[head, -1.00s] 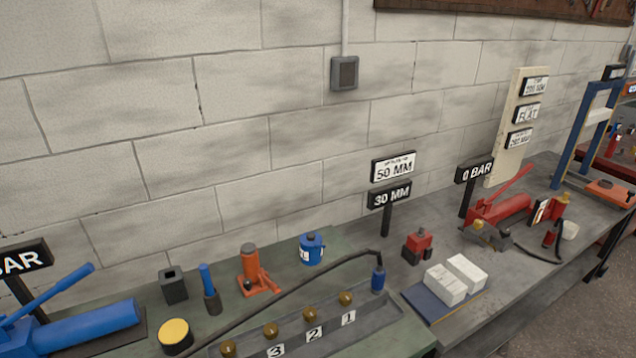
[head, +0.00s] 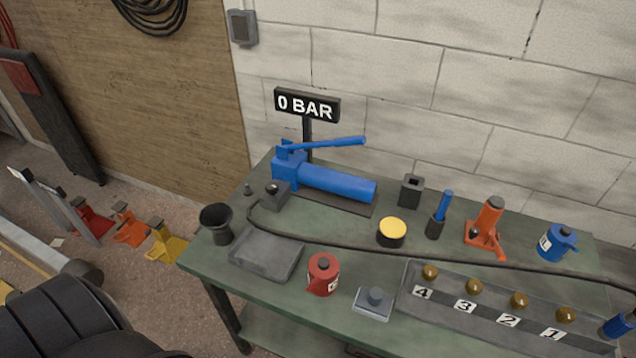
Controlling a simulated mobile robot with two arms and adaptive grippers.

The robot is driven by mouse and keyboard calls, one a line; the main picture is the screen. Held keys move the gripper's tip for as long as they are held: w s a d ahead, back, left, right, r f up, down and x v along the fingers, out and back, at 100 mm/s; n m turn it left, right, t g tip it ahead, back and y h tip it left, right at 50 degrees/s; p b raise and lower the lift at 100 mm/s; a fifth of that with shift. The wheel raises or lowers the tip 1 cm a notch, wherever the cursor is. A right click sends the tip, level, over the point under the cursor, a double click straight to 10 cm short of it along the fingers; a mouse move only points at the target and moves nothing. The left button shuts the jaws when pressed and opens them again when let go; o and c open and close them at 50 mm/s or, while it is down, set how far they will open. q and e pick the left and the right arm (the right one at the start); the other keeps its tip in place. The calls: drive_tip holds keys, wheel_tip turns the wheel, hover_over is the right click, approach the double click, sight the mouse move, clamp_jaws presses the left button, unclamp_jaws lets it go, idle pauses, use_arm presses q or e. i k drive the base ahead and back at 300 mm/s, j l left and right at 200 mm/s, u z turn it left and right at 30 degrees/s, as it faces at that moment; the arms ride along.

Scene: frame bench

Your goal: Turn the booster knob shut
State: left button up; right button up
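A blue hand pump (head: 335,184) with a long handle lies at the back left of the green bench, under a sign (head: 307,105) that reads 0 BAR. A small grey block with a knob (head: 274,192) sits at the pump's left end. A grey manifold (head: 480,318) at the front right bears several brass knobs numbered 4 to 1, among them knob 4 (head: 430,272) and knob 1 (head: 565,314). Neither gripper is in view.
The green bench (head: 215,262) also holds a black cup (head: 216,222), a grey tray (head: 267,256), a red canister (head: 323,275), a yellow-topped can (head: 391,233), an orange jack (head: 488,228) and a blue canister (head: 557,242). A black hose (head: 330,243) runs across it.

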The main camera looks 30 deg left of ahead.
sight(272, 188)
drive_tip(key=u, duration=0.95)
drive_tip(key=k+j+u, duration=0.1)
drive_tip(key=k+j, duration=0.05)
drive_tip(key=k, duration=0.05)
